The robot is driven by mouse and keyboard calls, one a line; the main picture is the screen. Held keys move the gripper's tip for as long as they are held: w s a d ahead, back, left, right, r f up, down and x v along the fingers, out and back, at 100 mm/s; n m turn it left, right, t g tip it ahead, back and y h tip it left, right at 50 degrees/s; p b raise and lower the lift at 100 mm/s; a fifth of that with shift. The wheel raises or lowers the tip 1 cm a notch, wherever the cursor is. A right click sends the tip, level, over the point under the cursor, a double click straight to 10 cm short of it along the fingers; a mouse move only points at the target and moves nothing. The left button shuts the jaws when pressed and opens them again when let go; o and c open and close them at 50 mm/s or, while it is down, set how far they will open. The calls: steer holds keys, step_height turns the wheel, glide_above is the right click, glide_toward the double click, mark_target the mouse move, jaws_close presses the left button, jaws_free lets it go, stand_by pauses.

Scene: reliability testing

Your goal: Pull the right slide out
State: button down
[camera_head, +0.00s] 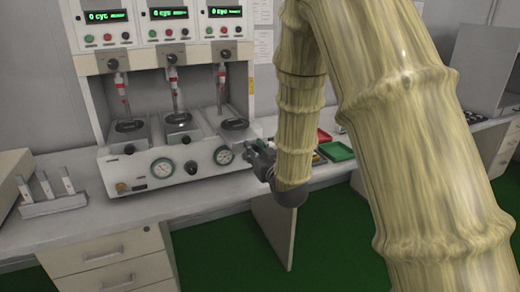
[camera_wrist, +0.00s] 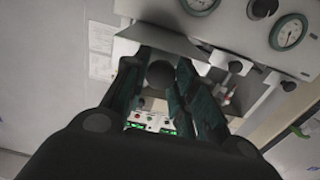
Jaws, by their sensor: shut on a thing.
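The test machine (camera_head: 140,172) stands on the bench with three slides side by side. The right slide (camera_head: 237,124) is a light plate with a dark round pad, below the right-hand test head. My gripper (camera_head: 257,153) is at the front of the right slide and hides its knob in the head view. In the wrist view my gripper (camera_wrist: 168,68) has its two fingers on either side of a dark round knob (camera_wrist: 160,74), shut on it. The slide's light plate (camera_wrist: 165,38) shows just beyond the fingertips. The middle slide (camera_head: 182,130) and left slide (camera_head: 128,133) stand beside it.
A green tray (camera_head: 336,151) lies on the bench right of my gripper. A rack (camera_head: 55,194) stands at the left. Bench (camera_head: 200,203) in front of the machine is clear.

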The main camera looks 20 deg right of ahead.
steer(key=c, duration=1.2)
jaws_free()
steer(key=shift+o, duration=0.2)
steer(key=s, duration=1.2)
steer(key=shift+f, duration=0.1)
steer(key=s+a+f+g+p, duration=0.25)
steer(key=s+f+g, duration=0.25)
steer(key=f, duration=0.8)
steer(key=s+a+f+g+p, duration=0.1)
steer(key=s+f+g+p, duration=0.4)
steer(key=f, duration=0.9)
steer(key=s+a+f+g+p, duration=0.1)
steer(key=s+f+g, duration=0.3)
steer(key=s, duration=0.8)
steer(key=s+a+f+g+p, duration=0.2)
steer(key=s+f+g, duration=0.2)
steer(key=s+f, duration=0.5)
steer(key=s, duration=0.4)
steer(key=shift+s+a+m, duration=0.2)
steer(key=shift+s+m, duration=0.1)
